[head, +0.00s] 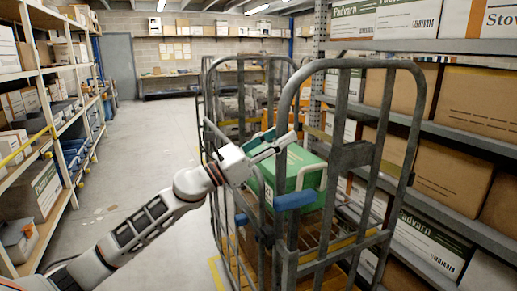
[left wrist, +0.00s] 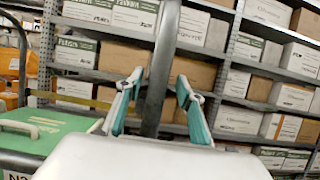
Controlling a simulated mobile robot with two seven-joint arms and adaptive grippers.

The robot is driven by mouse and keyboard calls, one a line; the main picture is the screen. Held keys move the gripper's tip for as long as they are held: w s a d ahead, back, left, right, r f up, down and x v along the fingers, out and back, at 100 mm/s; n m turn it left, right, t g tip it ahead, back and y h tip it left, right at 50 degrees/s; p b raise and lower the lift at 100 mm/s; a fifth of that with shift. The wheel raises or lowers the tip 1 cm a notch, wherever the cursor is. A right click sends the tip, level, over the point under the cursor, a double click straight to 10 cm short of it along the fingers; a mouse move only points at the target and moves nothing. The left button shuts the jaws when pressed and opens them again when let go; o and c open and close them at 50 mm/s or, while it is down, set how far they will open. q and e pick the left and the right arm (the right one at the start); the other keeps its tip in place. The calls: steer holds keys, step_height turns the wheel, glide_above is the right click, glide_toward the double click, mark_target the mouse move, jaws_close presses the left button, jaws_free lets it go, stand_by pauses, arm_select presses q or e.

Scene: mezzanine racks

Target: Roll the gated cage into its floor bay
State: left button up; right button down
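The gated cage (head: 345,160) is a grey tubular roll cage standing upright at the centre right, with a blue sleeve (head: 295,200) on its near side. A green case (head: 290,172) with a pale handle sits inside it; it also shows in the left wrist view (left wrist: 45,142). My left gripper (head: 278,143) is at an upright post of the cage. In the left wrist view its teal-padded fingers (left wrist: 158,82) stand apart on either side of the grey post (left wrist: 158,70), with visible gaps. Yellow floor marking (head: 216,272) shows beside the cage base; the bay's full outline is hidden. My right gripper is out of view.
Another grey cage frame (head: 207,88) stands behind. Racks with cartons (head: 462,105) run close along the right. Shelving (head: 45,85) lines the left. The concrete aisle (head: 145,135) between is mostly clear, with small scraps (head: 100,211) on the floor.

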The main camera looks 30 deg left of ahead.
arm_select(q)
steer(key=v, duration=1.1)
steer(key=shift+d+f, duration=0.1)
steer(key=s+d+f+n+y, duration=0.1)
steer(key=s+f+n+y, duration=0.15)
steer(key=f+n, duration=0.75)
steer(key=s+d+f+n+y+p, duration=0.15)
steer(key=f+n+y, duration=0.25)
steer(key=f+n, duration=0.5)
steer(key=s+d+f+n+y, duration=0.15)
steer(key=f+n+y, duration=0.4)
steer(key=f, duration=0.75)
steer(key=s+d+f+n+g, duration=0.3)
steer(key=s+f+n, duration=0.4)
steer(key=s+f, duration=0.3)
steer(key=s+d+f+n+g, duration=0.4)
steer(key=s+d+f+n, duration=0.2)
steer(key=s+f+n, duration=0.2)
step_height(320, 180, down, 3)
steer(key=shift+s+r+h, duration=0.2)
steer(key=shift+s+h, duration=0.2)
steer(key=shift+s, duration=0.65)
steer(key=shift+d, duration=0.1)
